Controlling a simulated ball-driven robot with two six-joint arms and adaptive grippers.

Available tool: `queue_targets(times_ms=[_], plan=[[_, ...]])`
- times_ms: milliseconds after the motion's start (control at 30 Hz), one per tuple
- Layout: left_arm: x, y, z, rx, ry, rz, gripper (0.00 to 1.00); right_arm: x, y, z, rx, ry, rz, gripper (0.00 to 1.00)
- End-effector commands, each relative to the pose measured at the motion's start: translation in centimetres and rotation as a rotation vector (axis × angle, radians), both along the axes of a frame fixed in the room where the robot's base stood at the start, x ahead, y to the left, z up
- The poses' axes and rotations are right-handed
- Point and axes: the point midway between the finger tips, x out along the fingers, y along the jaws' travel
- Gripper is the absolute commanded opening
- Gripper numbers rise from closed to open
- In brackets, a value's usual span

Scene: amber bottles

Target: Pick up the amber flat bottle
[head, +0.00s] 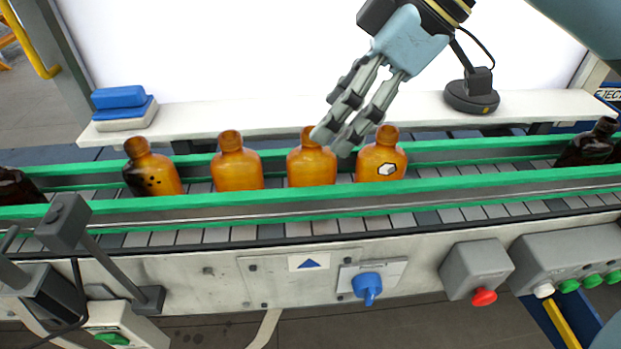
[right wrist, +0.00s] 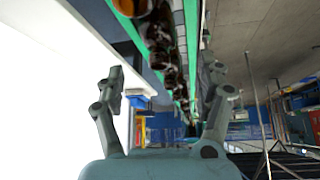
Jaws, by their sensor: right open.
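Several amber bottles stand in a row on the conveyor between green rails. From left to right in the head view they are one with dark spots and a dark lower left side (head: 153,172), a plain one (head: 237,166), another plain one (head: 312,168), and one with a pale hexagonal mark (head: 381,163). I cannot tell which is meant by the flat bottle. My left gripper is not seen.
Dark brown bottles stand at the belt's right (head: 587,147) and left (head: 17,187) ends. Green rails (head: 480,187) border the belt. A white shelf (head: 220,116) behind holds blue and white blocks (head: 122,106) and a black round stand (head: 471,96). A grey sensor bracket (head: 64,222) rises at front left.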

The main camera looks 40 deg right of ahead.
Motion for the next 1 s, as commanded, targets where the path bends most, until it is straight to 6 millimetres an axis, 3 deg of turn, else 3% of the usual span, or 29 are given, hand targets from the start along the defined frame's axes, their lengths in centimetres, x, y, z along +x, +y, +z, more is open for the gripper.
queue_targets(times_ms=[333, 700, 1000], plan=[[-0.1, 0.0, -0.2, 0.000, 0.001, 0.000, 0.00, 0.6, 0.7, -1.2, 0.005, 0.002, 0.000, 0.72], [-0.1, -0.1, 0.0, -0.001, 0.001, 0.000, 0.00, 2.4, 2.2, -4.6, 0.005, 0.004, 0.000, 0.72], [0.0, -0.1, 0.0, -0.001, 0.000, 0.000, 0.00, 2.5, 2.3, -5.0, 0.000, 0.003, 0.002, 0.72]])
